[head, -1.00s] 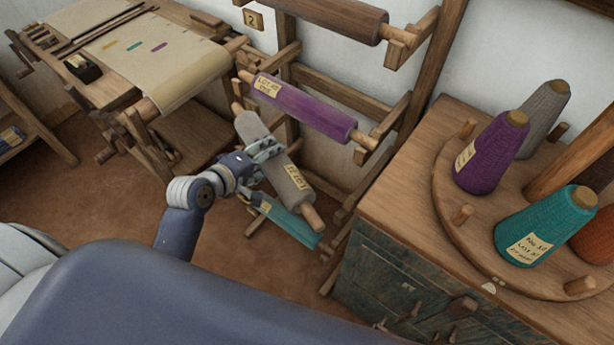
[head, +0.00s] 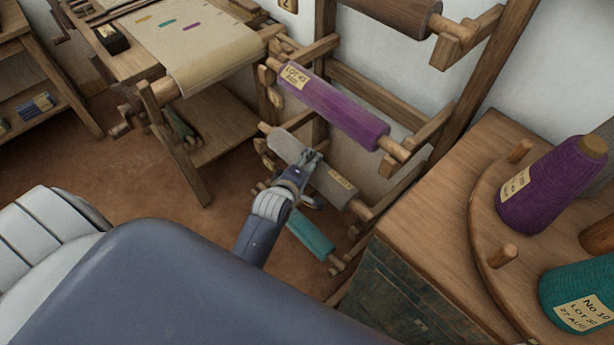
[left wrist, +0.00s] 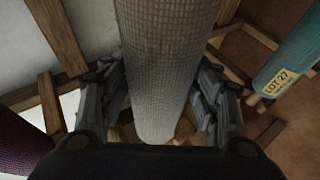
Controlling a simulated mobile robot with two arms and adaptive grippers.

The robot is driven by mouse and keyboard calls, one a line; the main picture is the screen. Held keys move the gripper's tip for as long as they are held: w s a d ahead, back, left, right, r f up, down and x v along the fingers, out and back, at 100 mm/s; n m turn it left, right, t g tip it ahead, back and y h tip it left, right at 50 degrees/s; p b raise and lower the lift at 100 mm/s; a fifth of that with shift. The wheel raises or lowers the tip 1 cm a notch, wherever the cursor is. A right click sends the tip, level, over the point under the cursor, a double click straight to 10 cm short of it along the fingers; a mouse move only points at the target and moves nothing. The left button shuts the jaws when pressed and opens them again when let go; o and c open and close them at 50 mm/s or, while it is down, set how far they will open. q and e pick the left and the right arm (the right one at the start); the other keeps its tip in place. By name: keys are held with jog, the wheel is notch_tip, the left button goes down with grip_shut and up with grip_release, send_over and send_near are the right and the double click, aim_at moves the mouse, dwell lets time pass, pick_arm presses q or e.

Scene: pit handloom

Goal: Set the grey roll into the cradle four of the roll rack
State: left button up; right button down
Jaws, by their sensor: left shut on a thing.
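The grey roll (head: 338,187) has wooden ends and a pale label. My left gripper (head: 311,160) is shut around its middle and hides part of it. The roll hangs in front of the wooden roll rack (head: 487,82), below the purple roll (head: 335,110) and above the teal roll (head: 310,236), about parallel to the purple one. Its ends are near the rack arms at that level; I cannot tell whether they touch. In the left wrist view the grey roll (left wrist: 168,55) lies between both fingers. My right gripper is not in view.
A brown roll (head: 392,12) lies in the top of the rack. A wooden cabinet (head: 430,215) with yarn cones, one purple (head: 548,185), stands close at right. A loom with cloth (head: 205,50) stands at left. Bare floor (head: 140,185) lies between.

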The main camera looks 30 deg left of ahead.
pick_arm(q)
notch_tip(320, 180, down, 3)
jog(key=shift+f, duration=0.2)
jog(key=shift+f+b, duration=0.1)
jog(key=shift+b, duration=0.2)
jog(key=o, duration=1.6)
jog(key=shift+f, duration=0.2)
